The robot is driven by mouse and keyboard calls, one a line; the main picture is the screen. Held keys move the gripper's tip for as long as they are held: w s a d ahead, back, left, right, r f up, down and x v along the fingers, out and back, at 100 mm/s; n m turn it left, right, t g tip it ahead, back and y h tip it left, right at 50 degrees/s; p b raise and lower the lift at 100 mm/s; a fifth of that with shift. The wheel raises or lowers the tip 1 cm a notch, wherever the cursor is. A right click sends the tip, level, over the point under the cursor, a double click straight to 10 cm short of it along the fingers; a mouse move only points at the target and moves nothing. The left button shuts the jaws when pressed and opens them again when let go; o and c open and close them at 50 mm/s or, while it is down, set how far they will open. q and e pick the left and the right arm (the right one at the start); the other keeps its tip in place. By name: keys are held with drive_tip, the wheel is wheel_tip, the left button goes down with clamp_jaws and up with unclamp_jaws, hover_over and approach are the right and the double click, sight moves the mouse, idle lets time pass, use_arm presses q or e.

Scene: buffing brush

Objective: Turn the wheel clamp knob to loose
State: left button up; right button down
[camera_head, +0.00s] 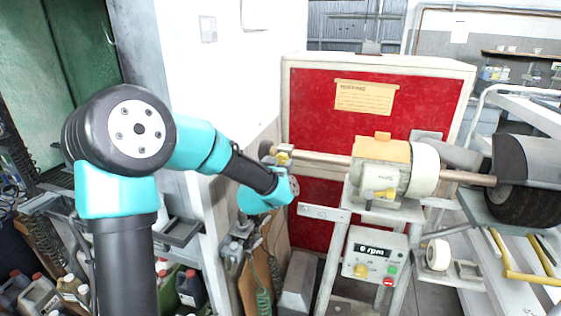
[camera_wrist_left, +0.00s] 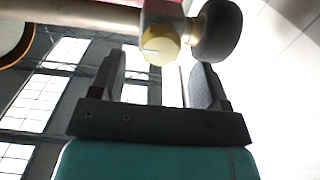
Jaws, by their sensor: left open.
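The yellow clamp knob (camera_head: 283,155) sits at the left end of the machine's shaft, beside a small dark wheel (camera_head: 265,149). In the left wrist view the knob (camera_wrist_left: 160,46) has a pale line on its face, and the dark wheel (camera_wrist_left: 218,30) is to its right. My left gripper (camera_wrist_left: 159,60) is open, its two black fingers apart below the knob in the picture. The knob lies in line with the gap between them, and I see no contact. In the head view the fingers are largely hidden near the wrist. My right gripper is not in view.
The buffing machine (camera_head: 382,168) stands on a white frame, with an rpm control box (camera_head: 375,255) below it. A red panel (camera_head: 320,115) is behind the shaft. A white wall corner (camera_head: 225,70) is close behind my left arm. A dark brush wheel (camera_head: 525,203) is at right.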

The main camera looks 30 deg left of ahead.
sight(282, 158)
use_arm(q)
drive_tip(key=shift+x, duration=1.45)
drive_tip(key=shift+c, duration=0.2)
drive_tip(key=c, duration=0.9)
